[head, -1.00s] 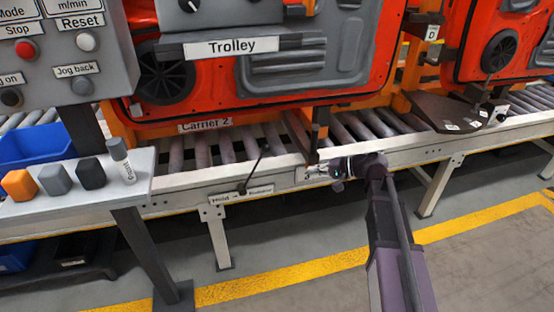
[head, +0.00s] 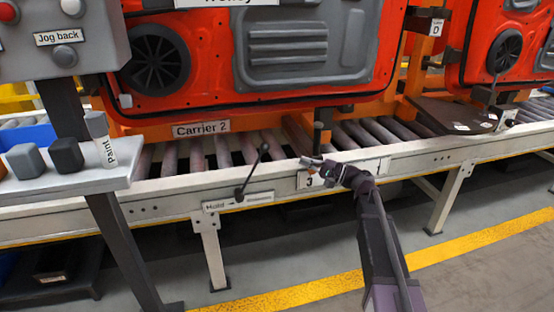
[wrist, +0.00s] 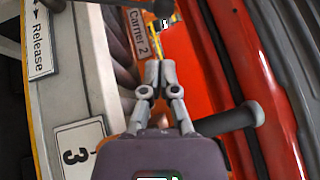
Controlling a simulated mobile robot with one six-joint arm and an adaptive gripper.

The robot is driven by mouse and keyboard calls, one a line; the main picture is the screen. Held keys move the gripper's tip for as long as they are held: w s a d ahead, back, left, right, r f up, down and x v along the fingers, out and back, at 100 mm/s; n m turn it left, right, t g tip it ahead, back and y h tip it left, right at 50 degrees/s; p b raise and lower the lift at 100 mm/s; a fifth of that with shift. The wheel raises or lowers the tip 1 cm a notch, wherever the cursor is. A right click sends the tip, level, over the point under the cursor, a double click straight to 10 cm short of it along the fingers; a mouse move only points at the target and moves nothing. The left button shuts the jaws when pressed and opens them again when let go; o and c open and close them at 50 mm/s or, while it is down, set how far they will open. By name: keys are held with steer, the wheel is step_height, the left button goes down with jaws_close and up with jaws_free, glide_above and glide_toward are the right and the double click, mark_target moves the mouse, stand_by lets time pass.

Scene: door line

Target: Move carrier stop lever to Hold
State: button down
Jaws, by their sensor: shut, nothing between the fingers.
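The carrier stop lever (head: 252,171) is a thin black rod with a round knob, mounted on the front rail of the conveyor. It leans up and to the right, away from the Hold end of its label (head: 216,207). In the wrist view its knob (wrist: 162,7) shows at the top edge, and the Release end of the label (wrist: 40,42) is at upper left. My gripper (head: 304,160) is shut and empty, to the right of the knob and apart from it. Its closed fingertips also show in the wrist view (wrist: 152,78).
A dark post (head: 317,138) rises close to my gripper. The number 3 plate (head: 309,181) is below it.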

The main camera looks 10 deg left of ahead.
steer(key=shift+w+f+y+b, duration=0.15)
steer(key=shift+w+y+b, duration=0.15)
steer(key=shift+w+b, duration=0.05)
steer(key=shift+a, duration=0.1)
steer(key=p+x, duration=0.2)
steer(key=x, duration=0.8)
stand_by(0.4)
stand_by(0.3)
